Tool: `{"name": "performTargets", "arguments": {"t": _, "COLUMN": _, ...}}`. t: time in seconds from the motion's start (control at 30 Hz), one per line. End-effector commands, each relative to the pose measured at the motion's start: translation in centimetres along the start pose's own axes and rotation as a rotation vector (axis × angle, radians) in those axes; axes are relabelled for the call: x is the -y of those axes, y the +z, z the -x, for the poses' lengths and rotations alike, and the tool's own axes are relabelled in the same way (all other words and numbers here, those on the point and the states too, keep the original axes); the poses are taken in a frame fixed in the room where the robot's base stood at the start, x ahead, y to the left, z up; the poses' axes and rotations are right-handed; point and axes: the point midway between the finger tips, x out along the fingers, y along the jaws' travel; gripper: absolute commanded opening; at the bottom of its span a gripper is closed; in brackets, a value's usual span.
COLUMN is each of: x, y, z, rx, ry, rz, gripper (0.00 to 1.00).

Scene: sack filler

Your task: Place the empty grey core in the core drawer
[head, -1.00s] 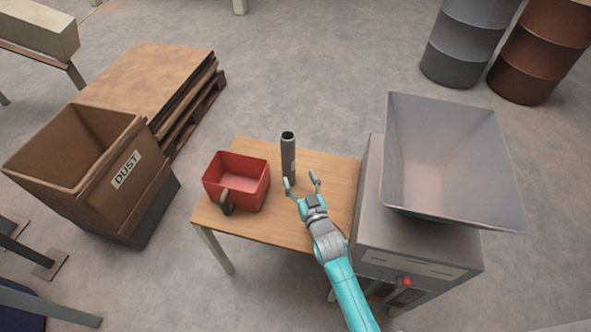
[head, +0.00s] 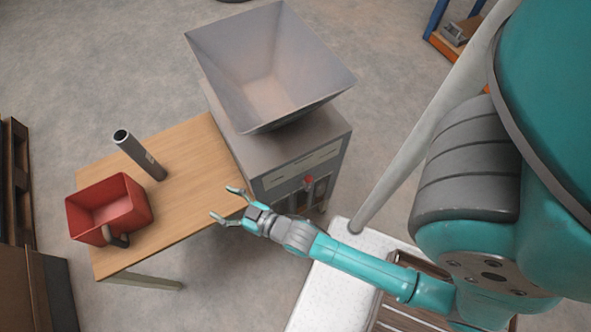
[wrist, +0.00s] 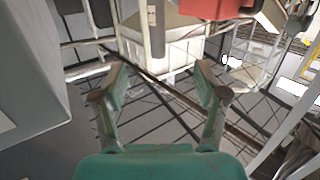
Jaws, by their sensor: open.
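The dark grey core (head: 140,157) is a hollow tube standing on the wooden table, right of the red bin. My gripper (head: 224,203) is open and empty at the table's right front edge, in front of the filler machine and apart from the core. In the wrist view its two fingers (wrist: 160,95) are spread, with nothing between them. A dark tube that looks like the core (wrist: 157,28) shows beyond them at the top. I cannot identify the core drawer; a brown slatted, box-like part (head: 400,312) at the lower right is partly hidden by my arm.
The red bin (head: 127,196) with a scoop handle stands on the table (head: 195,190). The filler machine (head: 285,150) with its wide hopper (head: 235,75) stands against the table's right side. A white-topped surface (head: 335,275) lies under my arm. Open floor shows in front of the table.

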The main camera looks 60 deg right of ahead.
Motion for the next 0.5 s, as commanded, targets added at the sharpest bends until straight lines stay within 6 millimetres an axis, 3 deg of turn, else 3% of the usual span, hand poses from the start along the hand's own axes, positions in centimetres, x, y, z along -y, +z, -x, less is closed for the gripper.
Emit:
{"name": "performTargets", "arguments": {"t": 0.03, "x": 0.1, "y": 0.2, "z": 2.6, "rx": 0.017, "ry": -0.002, "rz": 0.0, "gripper": 0.72}}
{"name": "performTargets", "arguments": {"t": 0.1, "x": 0.1, "y": -0.1, "z": 5.5, "rx": 0.032, "ry": -0.005, "rz": 0.0, "gripper": 0.72}}
{"name": "performTargets", "arguments": {"t": 0.33, "x": 0.3, "y": -2.0, "z": 14.4, "rx": 0.085, "ry": -0.011, "rz": 0.002, "gripper": 0.72}}
{"name": "performTargets", "arguments": {"t": 0.5, "x": 0.3, "y": -4.6, "z": 20.2, "rx": 0.122, "ry": -0.016, "rz": 0.002, "gripper": 0.72}}
